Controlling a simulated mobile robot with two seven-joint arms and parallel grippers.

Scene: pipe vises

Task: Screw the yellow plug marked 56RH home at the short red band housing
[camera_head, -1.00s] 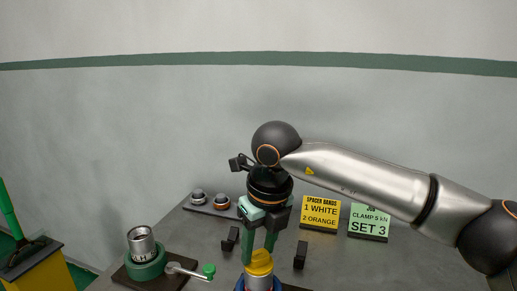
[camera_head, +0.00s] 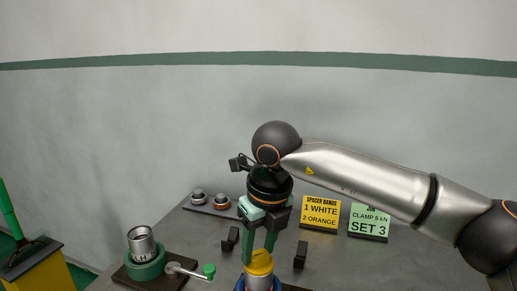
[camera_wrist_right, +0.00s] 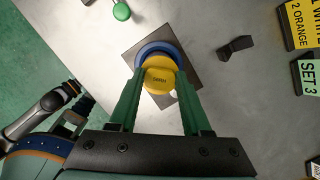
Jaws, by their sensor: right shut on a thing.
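The yellow plug (camera_head: 259,263) sits on top of a silver housing (camera_head: 259,284) at the bottom edge of the head view. The plug's top, marked 56RH, faces my right wrist camera (camera_wrist_right: 159,78). My right gripper (camera_head: 259,254) points down with its green fingers on both sides of the plug, shut on it. In the wrist view the fingertips (camera_wrist_right: 160,77) flank the plug. The housing stands in a blue vise ring (camera_wrist_right: 152,50); its lower part is cut off, and I cannot make out a red band. My left gripper (camera_wrist_right: 84,98) shows small at the wrist view's left, apart from the plug.
Another silver housing (camera_head: 142,243) stands in a green vise (camera_head: 146,264) with a green-knobbed lever (camera_head: 208,271). Black blocks (camera_head: 230,239) stand near the gripper. A yellow sign (camera_head: 320,214) and a green sign (camera_head: 369,221) stand at the back. A yellow bin (camera_head: 38,270) is left.

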